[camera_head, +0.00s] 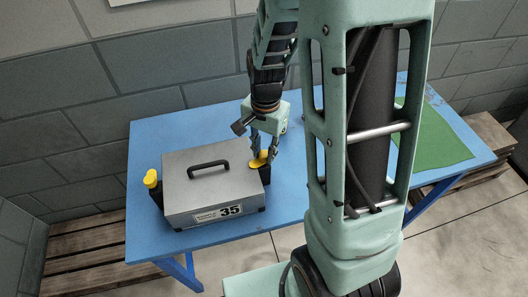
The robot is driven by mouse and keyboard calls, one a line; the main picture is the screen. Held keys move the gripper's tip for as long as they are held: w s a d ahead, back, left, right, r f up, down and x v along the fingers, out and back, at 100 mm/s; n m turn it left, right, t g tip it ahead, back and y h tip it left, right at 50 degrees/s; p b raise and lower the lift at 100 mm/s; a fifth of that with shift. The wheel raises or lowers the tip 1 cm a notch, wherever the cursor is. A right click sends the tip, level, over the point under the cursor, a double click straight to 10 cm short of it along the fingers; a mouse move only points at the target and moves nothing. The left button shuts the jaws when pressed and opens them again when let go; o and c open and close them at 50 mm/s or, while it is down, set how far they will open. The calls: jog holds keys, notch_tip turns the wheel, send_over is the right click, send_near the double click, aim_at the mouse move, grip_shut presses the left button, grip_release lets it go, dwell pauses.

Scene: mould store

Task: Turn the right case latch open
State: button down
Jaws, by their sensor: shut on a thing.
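The grey case (188,196) stands on the blue table, with a black handle (208,168) on its lid and a label reading 35 on its front. The right case latch (258,161) is yellow on a black mount at the case's right side. My gripper (263,156) points down there, its fingers shut on the yellow latch. The fingers partly hide the latch, so its exact angle is hard to tell. The left latch (151,178), also yellow, stands upright at the case's left side. The lid looks closed.
The blue table (150,140) has free room behind and in front of the case. A green mat (430,138) lies at its right end, partly behind my arm. Wooden pallets (85,245) lie at the left and right. A block wall stands close behind.

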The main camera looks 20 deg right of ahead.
aim_at(265, 153)
jog(key=n+b, duration=0.1)
jog(key=n, duration=0.2)
jog(key=shift+n, duration=0.4)
jog(key=n+b, duration=0.1)
jog(key=n, duration=0.2)
jog(key=shift+d+n, duration=0.1)
jog(key=shift+n, duration=0.2)
jog(key=n, duration=0.6)
jog(key=shift+w+n+b, duration=0.1)
jog(key=shift+n+b, duration=0.2)
jog(key=shift+b, duration=0.05)
jog(key=c, duration=1.7)
grip_release()
jog(key=shift+r, duration=0.15)
notch_tip(265, 153, up, 12)
jog(key=shift+d+f, duration=0.1)
